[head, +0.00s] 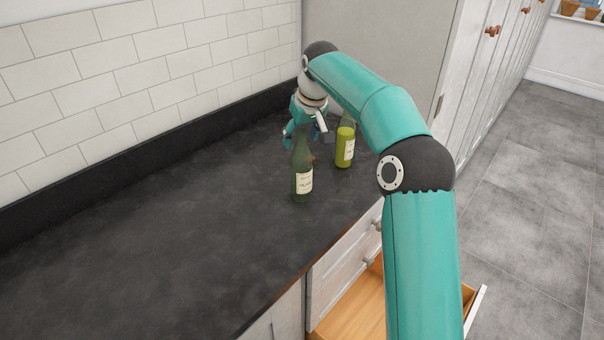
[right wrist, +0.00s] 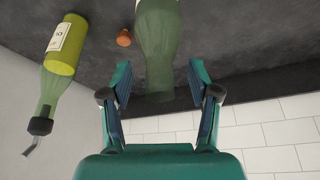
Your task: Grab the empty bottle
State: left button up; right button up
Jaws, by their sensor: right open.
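A dark green bottle (head: 302,180) with a white label stands upright on the dark counter. It looks empty, with no clear fill showing. A second bottle (head: 345,150), bright yellow-green with a white label, stands behind it to the right and looks filled. My right gripper (head: 304,130) is behind the dark bottle in the head view. In the right wrist view the gripper (right wrist: 160,82) is open, with the dark bottle's neck (right wrist: 158,50) between its fingers and gaps on both sides. The filled bottle (right wrist: 62,58), with a pourer on top, is at the left there. My left gripper is out of view.
A small orange-brown object (right wrist: 124,38), perhaps a cork, lies on the counter between the bottles. The counter (head: 150,240) is clear to the left. A tiled wall (head: 130,70) runs behind it. A wooden drawer (head: 355,305) stands open below the front edge.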

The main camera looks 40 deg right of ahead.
grip_shut()
jog(key=shift+r, duration=0.15)
dwell(0.4)
